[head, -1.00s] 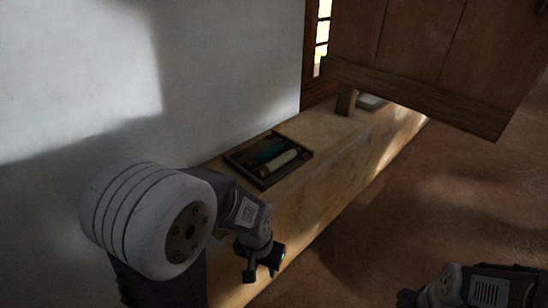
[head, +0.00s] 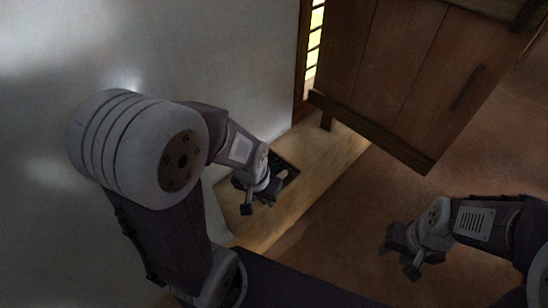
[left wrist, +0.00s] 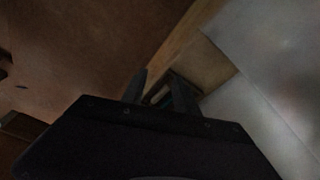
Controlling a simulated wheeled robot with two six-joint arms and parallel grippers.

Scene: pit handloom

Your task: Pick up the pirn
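A dark wooden tray (head: 289,163) sits on the ledge, mostly hidden behind my left gripper in the head view. It also shows in the left wrist view (left wrist: 185,82), beyond the fingers. A pale, stick-like thing (left wrist: 161,94), perhaps the pirn, shows dimly between the fingers there, with a teal thing beside it, partly covered by a finger. My left gripper (head: 264,195) is over the near side of the tray, fingers apart, with nothing visibly held. My right gripper (head: 399,258) hangs at the lower right with its fingers apart and empty, far from the tray.
The pale ledge (head: 325,160) runs along the white wall (head: 225,60). A wooden door or shutter panel (head: 400,80) stands at the back right by a barred window (head: 314,45). The brown floor (head: 340,235) between the arms is clear.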

